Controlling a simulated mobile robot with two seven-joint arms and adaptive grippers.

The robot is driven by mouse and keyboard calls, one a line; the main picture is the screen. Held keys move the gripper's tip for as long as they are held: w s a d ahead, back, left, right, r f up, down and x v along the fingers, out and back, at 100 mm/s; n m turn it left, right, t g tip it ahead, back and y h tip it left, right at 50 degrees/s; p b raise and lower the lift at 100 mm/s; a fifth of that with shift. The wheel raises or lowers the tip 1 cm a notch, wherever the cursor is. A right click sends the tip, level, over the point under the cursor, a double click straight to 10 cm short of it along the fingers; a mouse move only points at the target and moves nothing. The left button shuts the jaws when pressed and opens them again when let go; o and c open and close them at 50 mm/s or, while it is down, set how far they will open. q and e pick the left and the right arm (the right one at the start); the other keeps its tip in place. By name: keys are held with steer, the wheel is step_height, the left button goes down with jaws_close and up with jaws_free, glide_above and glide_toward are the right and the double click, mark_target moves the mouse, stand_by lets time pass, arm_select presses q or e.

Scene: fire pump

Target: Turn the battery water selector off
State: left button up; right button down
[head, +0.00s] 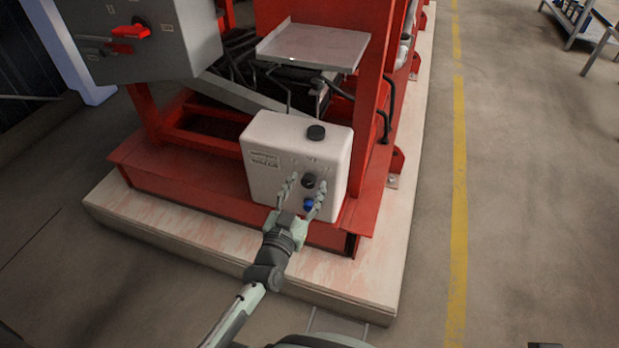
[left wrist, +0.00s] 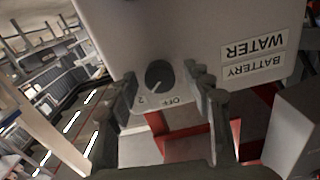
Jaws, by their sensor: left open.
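The battery water box is a white box (head: 265,190) on the red frame's base, with a black cap on top. The selector is a round dark knob (head: 309,180) on its front face; it also shows in the left wrist view (left wrist: 158,75). Upside-down marks "OFF" and "2" are beside the knob. A pale pointer line shows on it, but which mark it points at is unclear. My left gripper (head: 305,184) is open, its fingers on either side of the knob; whether they touch it I cannot tell. My right gripper is not in view.
A grey cabinet (head: 150,45) with a red handle stands at upper left. A grey shelf (head: 312,46) overhangs behind the box.

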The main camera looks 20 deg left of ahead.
arm_select(q)
steer(key=shift+w, duration=0.1)
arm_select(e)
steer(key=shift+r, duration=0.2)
arm_select(q)
steer(key=shift+c, duration=0.3)
steer(key=c, duration=1.1)
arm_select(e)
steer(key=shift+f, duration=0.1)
